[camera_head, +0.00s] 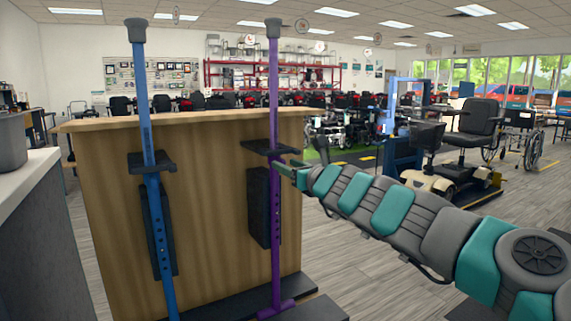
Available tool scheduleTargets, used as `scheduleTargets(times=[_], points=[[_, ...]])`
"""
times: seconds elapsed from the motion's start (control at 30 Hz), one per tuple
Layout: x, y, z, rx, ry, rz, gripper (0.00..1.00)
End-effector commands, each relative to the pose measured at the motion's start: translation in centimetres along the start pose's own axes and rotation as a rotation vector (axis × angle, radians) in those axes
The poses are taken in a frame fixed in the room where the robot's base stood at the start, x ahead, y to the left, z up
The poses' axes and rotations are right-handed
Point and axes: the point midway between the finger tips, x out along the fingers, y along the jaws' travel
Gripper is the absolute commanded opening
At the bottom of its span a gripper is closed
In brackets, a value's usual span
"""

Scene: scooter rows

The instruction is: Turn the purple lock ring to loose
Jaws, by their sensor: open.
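A purple pole (274,90) stands upright in front of a wooden counter panel, with a dark cap on top and a purple foot at the floor. A dark crosspiece (268,149) sits around its middle. I cannot clearly make out the purple lock ring; it may be hidden near the crosspiece or my gripper. My gripper (283,166) is open beside the purple pole, just below the right end of the crosspiece. Its fingers are small and partly hidden in this view, so I cannot tell whether they touch the pole.
A similar blue pole (151,110) with its own dark crosspiece stands to the left. The wooden counter (100,180) is close behind both poles.

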Motion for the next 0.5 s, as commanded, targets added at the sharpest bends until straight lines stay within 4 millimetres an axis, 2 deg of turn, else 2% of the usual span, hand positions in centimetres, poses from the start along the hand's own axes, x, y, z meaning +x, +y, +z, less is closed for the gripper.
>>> scheduleTargets(times=[0.2,0.5], points=[[1.4,0.1,0.0,-0.001,0.000,0.001,0.50],[1.5,0.1,0.1,-0.002,-0.001,0.002,0.50]])
